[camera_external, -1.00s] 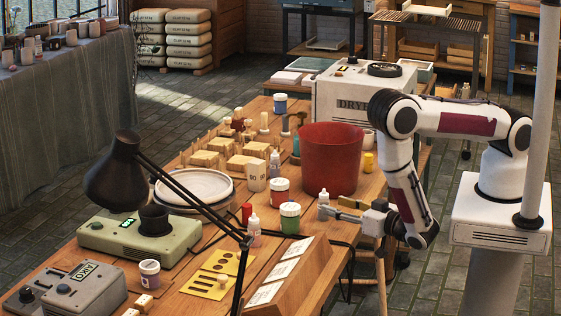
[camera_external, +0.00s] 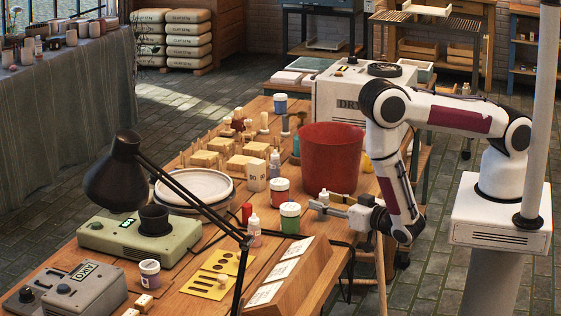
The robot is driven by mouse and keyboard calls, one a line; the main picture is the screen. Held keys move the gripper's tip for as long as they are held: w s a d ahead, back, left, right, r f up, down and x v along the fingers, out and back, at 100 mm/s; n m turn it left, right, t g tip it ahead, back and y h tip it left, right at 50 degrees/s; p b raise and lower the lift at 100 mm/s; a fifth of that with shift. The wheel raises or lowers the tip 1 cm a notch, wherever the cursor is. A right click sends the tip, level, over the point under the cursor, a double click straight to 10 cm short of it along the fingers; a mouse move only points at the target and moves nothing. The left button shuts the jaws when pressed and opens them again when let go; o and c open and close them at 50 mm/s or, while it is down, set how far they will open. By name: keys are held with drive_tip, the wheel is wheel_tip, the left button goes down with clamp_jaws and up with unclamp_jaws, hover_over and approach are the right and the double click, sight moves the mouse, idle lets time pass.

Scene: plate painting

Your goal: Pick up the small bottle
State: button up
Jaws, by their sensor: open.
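A small white dropper bottle (camera_external: 324,194) stands on the wooden table in front of the red bucket, partly hidden by my gripper. My gripper (camera_external: 321,201) is open and low over the table, its fingers pointing left. The fingertips are at the bottle, seemingly one on each side; I cannot tell whether they touch it. Another small bottle with a pinkish body (camera_external: 254,231) stands further left, near the front. A further small bottle with a purplish body (camera_external: 274,164) stands behind the jars.
A green-labelled jar (camera_external: 290,218) and a red-labelled jar (camera_external: 280,191) stand left of my gripper. The red bucket (camera_external: 331,160) is close behind it. A sloped wooden stand (camera_external: 305,275) lies in front. A black lamp (camera_external: 118,180) reaches over the left side.

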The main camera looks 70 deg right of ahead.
drive_tip(key=shift+w+d, duration=0.15)
drive_tip(key=shift+w, duration=0.3)
clamp_jaws()
